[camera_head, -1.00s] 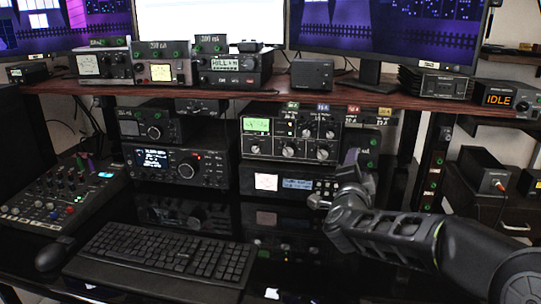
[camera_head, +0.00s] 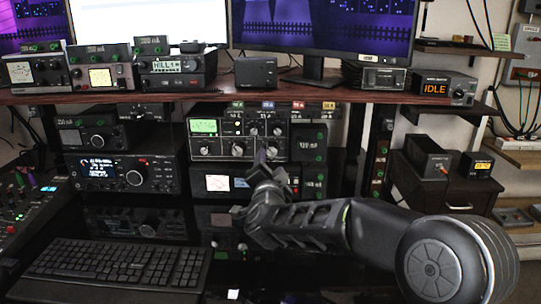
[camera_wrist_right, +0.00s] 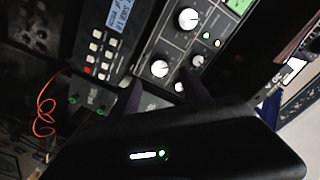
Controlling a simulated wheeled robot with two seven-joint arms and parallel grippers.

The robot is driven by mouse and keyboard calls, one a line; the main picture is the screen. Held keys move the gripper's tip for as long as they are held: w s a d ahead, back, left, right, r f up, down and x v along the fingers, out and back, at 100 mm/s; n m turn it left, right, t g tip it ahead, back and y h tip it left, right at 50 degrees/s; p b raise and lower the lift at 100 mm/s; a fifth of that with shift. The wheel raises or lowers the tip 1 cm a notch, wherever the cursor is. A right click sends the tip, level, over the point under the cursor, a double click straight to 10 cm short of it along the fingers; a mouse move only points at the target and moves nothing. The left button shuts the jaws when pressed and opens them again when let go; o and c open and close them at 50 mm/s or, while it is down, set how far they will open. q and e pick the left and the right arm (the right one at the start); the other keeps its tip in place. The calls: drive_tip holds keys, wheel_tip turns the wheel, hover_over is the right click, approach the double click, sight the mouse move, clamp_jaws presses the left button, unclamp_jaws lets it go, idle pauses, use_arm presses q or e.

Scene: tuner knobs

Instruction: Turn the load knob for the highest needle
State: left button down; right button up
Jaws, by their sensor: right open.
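The tuner (camera_head: 222,135) is a dark box with a lit green needle meter (camera_head: 203,126) and several white-ringed knobs, under the shelf. Its lower-left knob (camera_head: 204,150) and lower-middle knob (camera_head: 238,150) show clearly; labels are too small to read, so I cannot tell which is load. My right gripper (camera_head: 252,188) is open and empty, in front of the tuner's lower right, partly covering it. In the right wrist view two tuner knobs (camera_wrist_right: 188,19) and (camera_wrist_right: 160,68) show beyond the dark fingers, with no contact visible. My left gripper is out of view.
A keyboard (camera_head: 115,268) lies on the glossy desk. The shelf (camera_head: 300,92) above carries several devices, including an IDLE display (camera_head: 436,88).

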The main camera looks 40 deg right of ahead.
sight(271, 152)
drive_tip(key=x, duration=0.6)
drive_tip(key=shift+w+d, duration=0.15)
clamp_jaws()
idle(0.4)
